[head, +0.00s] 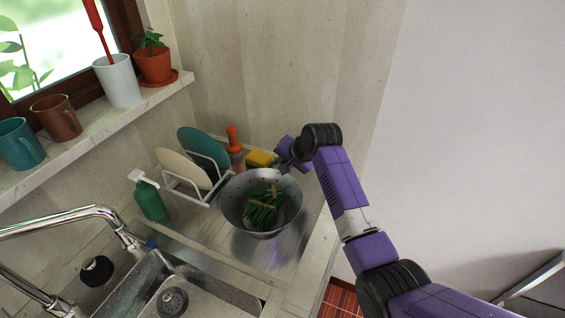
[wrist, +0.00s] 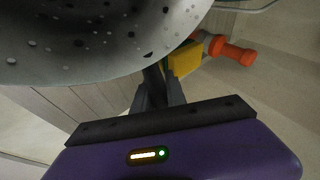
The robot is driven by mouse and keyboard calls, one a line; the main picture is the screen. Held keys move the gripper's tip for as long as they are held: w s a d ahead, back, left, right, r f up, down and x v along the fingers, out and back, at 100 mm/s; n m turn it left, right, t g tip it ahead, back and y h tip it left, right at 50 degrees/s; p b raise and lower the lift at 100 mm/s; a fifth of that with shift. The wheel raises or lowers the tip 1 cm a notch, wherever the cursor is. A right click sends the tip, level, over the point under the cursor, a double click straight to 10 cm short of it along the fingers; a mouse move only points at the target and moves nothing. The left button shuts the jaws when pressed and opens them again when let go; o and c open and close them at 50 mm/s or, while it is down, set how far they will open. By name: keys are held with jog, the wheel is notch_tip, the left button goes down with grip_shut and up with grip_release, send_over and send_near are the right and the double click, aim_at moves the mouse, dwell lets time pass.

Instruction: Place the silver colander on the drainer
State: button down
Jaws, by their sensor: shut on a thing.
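The silver colander (head: 230,203) holds a bundle of green vegetables (head: 264,208) and is over the metal drainer (head: 240,254), to the right of the sink. I cannot tell from the head view whether its base touches the drainer. My gripper (head: 285,164) is at the colander's back right rim, shut on it. In the wrist view the perforated colander wall (wrist: 90,45) fills the upper left, and my gripper's fingers (wrist: 157,85) close at its edge. The finger contact is partly hidden behind the colander.
A white dish rack (head: 190,192) with plates stands left of the colander, very close to it. A green soap bottle (head: 150,200), a yellow sponge (head: 260,159) and an orange-topped bottle (head: 235,150) are nearby. The sink (head: 205,293) is at the front left. Bare drainer shows in front.

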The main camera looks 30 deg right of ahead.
jog(key=c, duration=1.3)
grip_release()
jog(key=shift+f, duration=0.1)
jog(key=shift+c, duration=0.2)
jog(key=v, duration=1.2)
